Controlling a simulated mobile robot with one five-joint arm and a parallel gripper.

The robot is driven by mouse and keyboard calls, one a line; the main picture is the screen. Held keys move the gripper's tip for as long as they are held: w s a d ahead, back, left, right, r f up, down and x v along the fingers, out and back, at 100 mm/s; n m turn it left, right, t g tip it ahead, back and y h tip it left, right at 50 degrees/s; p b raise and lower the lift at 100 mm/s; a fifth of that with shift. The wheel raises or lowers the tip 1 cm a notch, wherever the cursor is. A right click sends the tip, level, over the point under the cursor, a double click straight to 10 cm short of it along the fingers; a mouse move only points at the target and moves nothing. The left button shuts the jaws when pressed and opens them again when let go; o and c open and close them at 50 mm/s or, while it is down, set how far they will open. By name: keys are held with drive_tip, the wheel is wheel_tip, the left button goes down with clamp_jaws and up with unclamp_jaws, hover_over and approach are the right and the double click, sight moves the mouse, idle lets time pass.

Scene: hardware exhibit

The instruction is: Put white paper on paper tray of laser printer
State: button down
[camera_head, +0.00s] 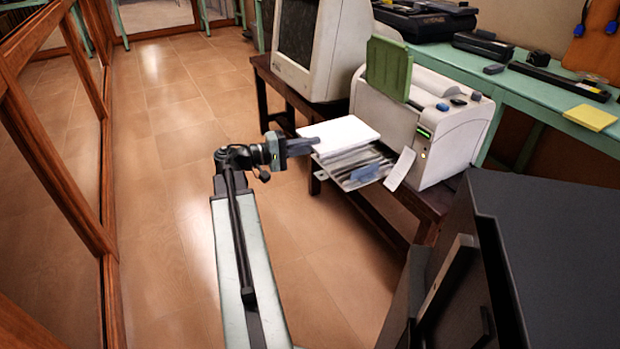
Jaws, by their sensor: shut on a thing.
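The white paper (345,133) is a flat white stack held level at the front of the printer. My gripper (305,145) is shut on its left edge. The laser printer (438,125) is a pale grey box with a green upright panel on top, standing on a dark wooden table. Its paper tray (358,172) juts out from the front toward my gripper. The white paper is over the back part of the tray. I cannot tell whether it touches the tray. The fingertips are partly hidden by the paper.
A CRT monitor (310,50) stands left of the printer on the wooden table (400,215). A green bench (540,95) with devices and a yellow pad (590,117) runs behind. A dark cabinet (540,260) is close at right. The tiled floor at left is clear.

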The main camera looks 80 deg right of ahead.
drive_tip(key=shift+f+b, duration=0.5)
drive_tip(key=shift+f, duration=0.85)
drive_tip(key=shift+f, duration=0.15)
wheel_tip(320, 180, down, 7)
drive_tip(key=b, duration=0.7)
drive_tip(key=shift+r, duration=0.2)
drive_tip(key=shift+f+b, duration=0.5)
drive_tip(key=shift+f, duration=0.1)
drive_tip(key=c, duration=1.4)
unclamp_jaws()
drive_tip(key=shift+r, duration=0.1)
